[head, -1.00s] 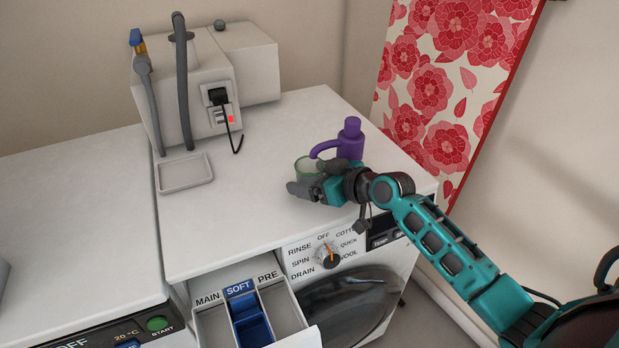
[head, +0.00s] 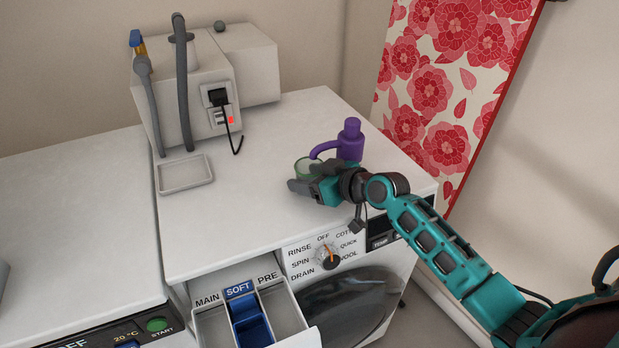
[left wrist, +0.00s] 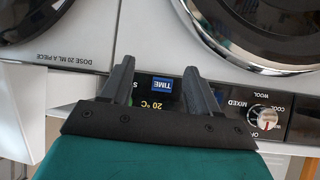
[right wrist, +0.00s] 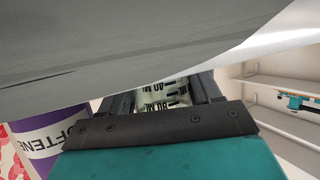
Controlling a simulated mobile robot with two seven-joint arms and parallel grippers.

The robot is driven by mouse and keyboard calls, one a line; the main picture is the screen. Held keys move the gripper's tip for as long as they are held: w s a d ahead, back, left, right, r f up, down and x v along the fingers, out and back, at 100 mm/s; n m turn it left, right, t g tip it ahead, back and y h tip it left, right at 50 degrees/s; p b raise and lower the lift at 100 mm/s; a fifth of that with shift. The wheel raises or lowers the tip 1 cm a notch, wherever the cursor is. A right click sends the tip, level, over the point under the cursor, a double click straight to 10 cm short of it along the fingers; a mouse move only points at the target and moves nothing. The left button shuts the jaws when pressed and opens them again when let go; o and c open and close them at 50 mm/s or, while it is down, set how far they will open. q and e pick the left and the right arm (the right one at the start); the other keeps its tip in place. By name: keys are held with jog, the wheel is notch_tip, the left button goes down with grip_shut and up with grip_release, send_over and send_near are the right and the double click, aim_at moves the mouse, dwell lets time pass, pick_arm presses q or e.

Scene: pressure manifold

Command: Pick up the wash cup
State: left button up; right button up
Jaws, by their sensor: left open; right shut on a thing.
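The wash cup (head: 307,164) is a clear cup with a green rim, standing out above my right gripper (head: 303,187) in the head view. My right gripper is shut on it, over the front part of the right-hand washer's white top. The gripper hides the cup's lower part, so I cannot tell whether its base touches the top. In the right wrist view the cup (right wrist: 160,96), with black volume marks, is between the fingers. My left gripper (left wrist: 157,82) is open and empty in front of a washer panel; it is outside the head view.
A purple softener bottle (head: 350,142) stands close behind my right gripper. A dispenser unit (head: 185,95) with a hose and a small tray (head: 184,174) are at the back left. The detergent drawer (head: 285,320) is pulled out at the front. The middle of the top is clear.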

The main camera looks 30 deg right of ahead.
jog(key=shift+r, duration=0.15)
jog(key=shift+r, duration=0.7)
jog(key=s+d, duration=0.3)
jog(key=s, duration=0.5)
jog(key=s+d+b, duration=0.1)
jog(key=s+d, duration=0.2)
jog(key=s, duration=0.5)
jog(key=shift+s+d, duration=0.2)
jog(key=shift+s, duration=0.05)
